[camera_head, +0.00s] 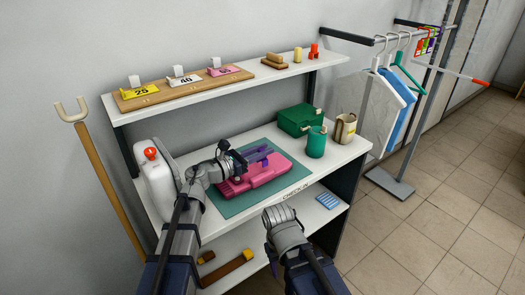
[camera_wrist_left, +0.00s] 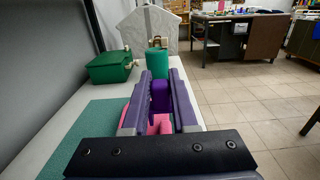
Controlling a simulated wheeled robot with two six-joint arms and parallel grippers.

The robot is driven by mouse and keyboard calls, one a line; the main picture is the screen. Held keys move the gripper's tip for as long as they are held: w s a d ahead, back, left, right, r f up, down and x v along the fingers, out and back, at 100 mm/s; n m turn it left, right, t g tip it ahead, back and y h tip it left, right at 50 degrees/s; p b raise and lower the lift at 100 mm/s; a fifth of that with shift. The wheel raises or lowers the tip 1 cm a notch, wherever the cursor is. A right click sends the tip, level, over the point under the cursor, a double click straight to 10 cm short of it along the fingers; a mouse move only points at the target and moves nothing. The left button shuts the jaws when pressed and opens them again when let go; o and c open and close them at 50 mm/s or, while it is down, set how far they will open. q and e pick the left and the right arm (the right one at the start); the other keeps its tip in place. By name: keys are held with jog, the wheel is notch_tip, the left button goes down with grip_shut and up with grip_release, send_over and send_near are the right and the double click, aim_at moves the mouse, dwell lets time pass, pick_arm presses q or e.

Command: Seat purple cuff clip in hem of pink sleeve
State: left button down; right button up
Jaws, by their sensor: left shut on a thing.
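The pink sleeve (camera_head: 262,176) lies on the green mat (camera_head: 225,206) on the white table. My left gripper (camera_head: 258,156) is over the sleeve's back side. In the left wrist view its two long fingers (camera_wrist_left: 160,80) are shut on the purple cuff clip (camera_wrist_left: 160,97), which stands between them. Pink of the sleeve shows just below and beside the clip. The fingers hide the clip's lower end, so I cannot tell if it is in the hem. My right arm's wrist (camera_head: 281,217) is in front of the table; its jaws do not show clearly.
A green case (camera_head: 300,120), a green cup (camera_head: 316,142) and a beige container (camera_head: 345,128) stand at the back right. A shelf (camera_head: 240,78) with number tags is above. A clothes rack (camera_head: 390,182) stands right.

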aim_at(262, 175)
pick_arm(q)
jog(key=shift+f+b, duration=1.65)
jog(key=shift+f, duration=0.3)
jog(key=shift+f+b, duration=1.3)
grip_release()
dwell(0.9)
jog(key=shift+r, duration=0.1)
dwell(0.4)
